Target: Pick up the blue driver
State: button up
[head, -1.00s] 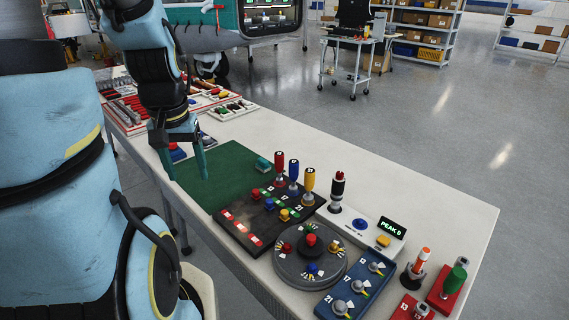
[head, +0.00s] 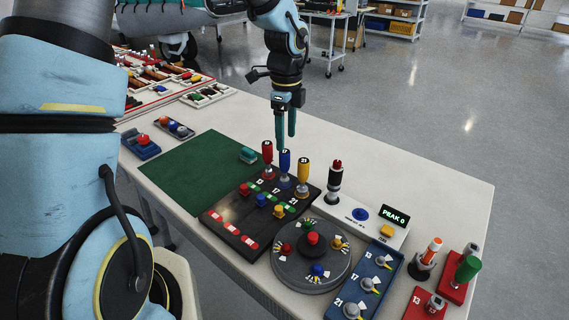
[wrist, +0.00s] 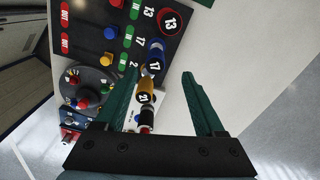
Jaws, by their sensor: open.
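The blue driver (head: 285,164), marked 17, stands upright in the black board (head: 222,222) between the red driver (head: 267,153) and the yellow driver (head: 303,172). My gripper (head: 286,140) is open and empty, pointing down, with its green fingertips appearing just above the blue driver in the head view. The yellow driver's shaft runs close beside the left finger there.
A round grey turntable (head: 284,264) and a blue rack (head: 343,292) are in front. The green mat (head: 180,172) is mostly clear.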

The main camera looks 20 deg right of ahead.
aim_at(285, 151)
jog(key=shift+s+a+f+p, duration=0.15)
jog(key=shift+f+p, duration=0.3)
jog(key=shift+f, duration=1.15)
jog(key=shift+s+a+f+p, duration=0.15)
jog(key=shift+f+p, duration=0.3)
jog(key=shift+f, duration=1.15)
grip_shut()
